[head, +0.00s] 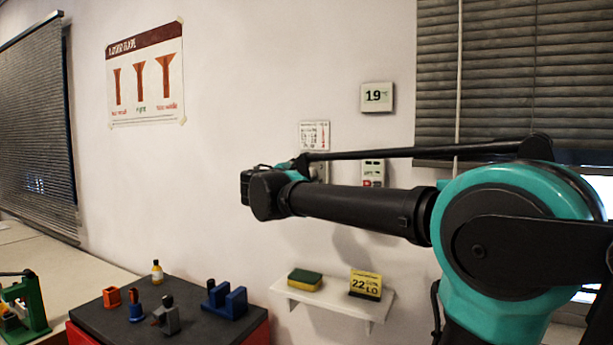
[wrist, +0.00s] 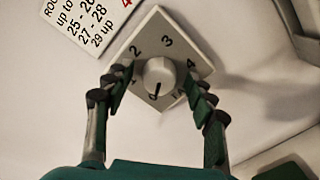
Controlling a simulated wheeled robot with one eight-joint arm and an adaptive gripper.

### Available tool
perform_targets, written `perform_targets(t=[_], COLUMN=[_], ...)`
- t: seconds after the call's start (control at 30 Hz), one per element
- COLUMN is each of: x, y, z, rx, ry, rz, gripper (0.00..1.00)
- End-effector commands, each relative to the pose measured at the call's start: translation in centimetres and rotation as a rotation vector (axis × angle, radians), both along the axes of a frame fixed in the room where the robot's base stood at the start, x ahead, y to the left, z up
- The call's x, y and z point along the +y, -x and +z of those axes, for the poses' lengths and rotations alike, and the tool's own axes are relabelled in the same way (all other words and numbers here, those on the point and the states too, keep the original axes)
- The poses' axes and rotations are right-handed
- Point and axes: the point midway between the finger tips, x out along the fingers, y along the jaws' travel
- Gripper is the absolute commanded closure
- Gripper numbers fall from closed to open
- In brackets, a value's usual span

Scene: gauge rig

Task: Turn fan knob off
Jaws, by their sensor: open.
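The fan knob (wrist: 160,77) is a round, pale knob on a white square plate (wrist: 154,42) marked 0 to 4, with partly hidden FAN lettering. The plate looks tilted in the wrist view. The knob's dark pointer line points down, toward the 0 mark. My gripper (wrist: 158,86) is open, with one green-padded finger on each side of the knob. A gap shows between each finger and the knob. In the head view my arm's end is in front of the wall, and the fingers and knob are not clearly visible.
A printed card (head: 314,135) is on the wall above my arm, with a 19-degree display (head: 377,97) to its upper right. A small wall panel (head: 373,167) is just behind my arm. Below, a shelf (head: 335,308) bears a sponge (head: 304,280) and a yellow-black sign (head: 365,284).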

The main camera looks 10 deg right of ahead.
Motion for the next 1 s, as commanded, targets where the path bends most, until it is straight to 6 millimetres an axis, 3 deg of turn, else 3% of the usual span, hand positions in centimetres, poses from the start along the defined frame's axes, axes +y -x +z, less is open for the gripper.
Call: perform_targets(t=[0.17,0.6,1.0], x=[1.1,5.8,7.0], y=[1.4,7.8,9.6], z=[0.0,0.0,0.0], rx=[0.000,0.000,0.000], ry=[0.000,0.000,0.000], rz=[0.004,0.004,0.001], gripper=[0.45,0.45,0.45])
